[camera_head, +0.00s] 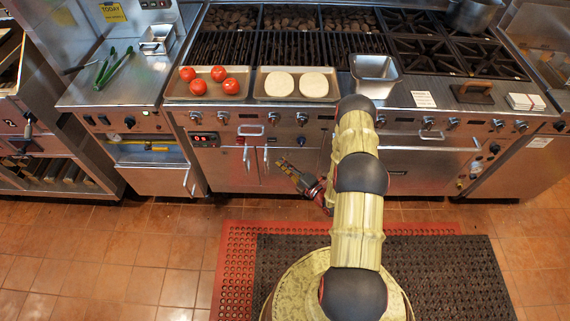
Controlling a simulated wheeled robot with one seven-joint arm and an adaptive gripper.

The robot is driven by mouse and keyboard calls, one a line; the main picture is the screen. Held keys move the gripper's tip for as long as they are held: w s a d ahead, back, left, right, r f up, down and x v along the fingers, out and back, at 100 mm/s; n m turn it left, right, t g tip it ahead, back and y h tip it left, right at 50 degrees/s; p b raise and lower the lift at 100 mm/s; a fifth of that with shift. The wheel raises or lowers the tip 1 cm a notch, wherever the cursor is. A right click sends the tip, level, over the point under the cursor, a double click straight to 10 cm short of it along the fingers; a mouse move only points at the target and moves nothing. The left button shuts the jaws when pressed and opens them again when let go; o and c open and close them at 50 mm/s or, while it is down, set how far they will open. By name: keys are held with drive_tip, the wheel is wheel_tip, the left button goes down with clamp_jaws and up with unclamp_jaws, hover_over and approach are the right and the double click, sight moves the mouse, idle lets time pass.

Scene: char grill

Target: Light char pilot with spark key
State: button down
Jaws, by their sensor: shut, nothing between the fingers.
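The char grill (225,48) is the dark grate at the back, with lumpy dark briquettes behind it. Its steel front carries a row of knobs and, at the left, a small dark panel with red marks (204,139). A small red hanging item (246,154) shows by the cabinet door handles; I cannot tell if it is the spark key. No pilot flame can be made out. My gripper (281,163) is shut and empty, low in front of the cabinet doors, right of the red item and apart from it.
A tray with tomatoes (167,96) and a tray with two white rounds (330,99) sit on the front ledge. A steel pan (375,70), a press (473,91) and burners (430,55) are to the right. Green tongs (113,68) lie left. A mat (450,275) covers the floor.

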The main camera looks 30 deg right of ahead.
sight(272, 140)
drive_tip(key=shift+w+d+b, duration=0.15)
drive_tip(key=shift+w+b, duration=0.35)
drive_tip(key=shift+w, duration=1.15)
drive_tip(key=shift+w+d+b, duration=0.2)
drive_tip(key=shift+w+b, duration=0.3)
drive_tip(key=shift+w, duration=1.1)
drive_tip(key=shift+w+d+b, duration=0.15)
drive_tip(key=shift+w+b, duration=0.35)
drive_tip(key=shift+w, duration=1.15)
